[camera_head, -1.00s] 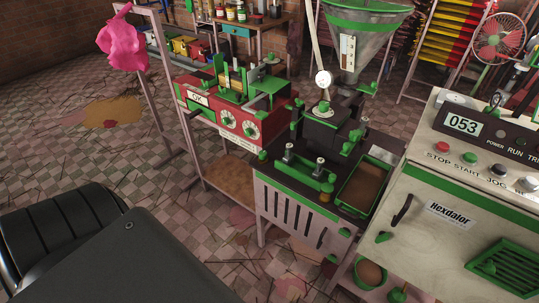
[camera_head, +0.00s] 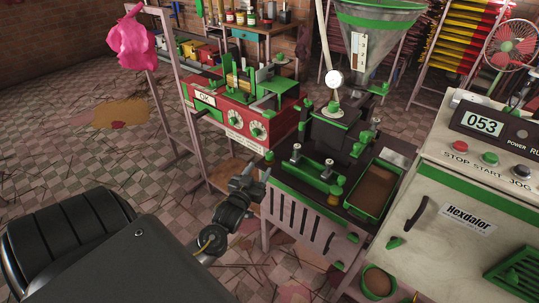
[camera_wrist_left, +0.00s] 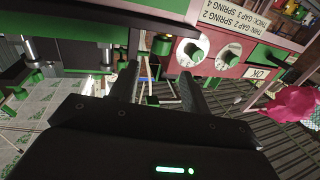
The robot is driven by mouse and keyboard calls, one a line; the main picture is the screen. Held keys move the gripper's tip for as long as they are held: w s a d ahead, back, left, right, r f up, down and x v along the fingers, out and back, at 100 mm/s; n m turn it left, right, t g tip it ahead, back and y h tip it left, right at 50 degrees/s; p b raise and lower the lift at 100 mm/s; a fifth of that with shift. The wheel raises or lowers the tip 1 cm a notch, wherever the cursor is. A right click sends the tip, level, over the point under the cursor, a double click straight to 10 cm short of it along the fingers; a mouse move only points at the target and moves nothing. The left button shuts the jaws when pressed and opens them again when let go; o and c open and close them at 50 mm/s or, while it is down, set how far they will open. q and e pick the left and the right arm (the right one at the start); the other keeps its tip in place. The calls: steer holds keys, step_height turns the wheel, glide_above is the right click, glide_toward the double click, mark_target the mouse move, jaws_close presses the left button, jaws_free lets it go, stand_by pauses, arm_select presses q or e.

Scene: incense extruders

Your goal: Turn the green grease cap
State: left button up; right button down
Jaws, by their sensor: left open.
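A small green cap (camera_head: 336,190) sits on a brass-coloured cup at the front of the dark extruder bench, beside a green trough; it looks like the grease cap, but I cannot be sure among several green knobs. Another green knob (camera_head: 269,156) is at the bench's left corner. My left gripper (camera_head: 257,173) is open and empty, in front of the bench's left edge, left of the brass cup and apart from it. In the left wrist view my open fingers (camera_wrist_left: 160,72) point toward the machines, with a green cylinder (camera_wrist_left: 162,45) beyond them. My right gripper is out of view.
A red machine (camera_head: 225,117) with two white dials stands behind my left gripper. A brown-filled green tray (camera_head: 376,188) lies right of the cap, and a white cabinet (camera_head: 440,190) stands further right. A hopper (camera_head: 368,45) rises behind. The tiled floor at left is open.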

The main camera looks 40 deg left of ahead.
mark_target(268, 157)
arm_select(q)
steer(key=x, duration=0.9)
steer(key=shift+w+a+f, duration=0.1)
steer(key=shift+w+a, duration=0.05)
steer(key=shift+w, duration=0.25)
steer(key=shift+c, duration=0.8)
steer(key=c, duration=0.8)
steer(key=shift+h, duration=0.3)
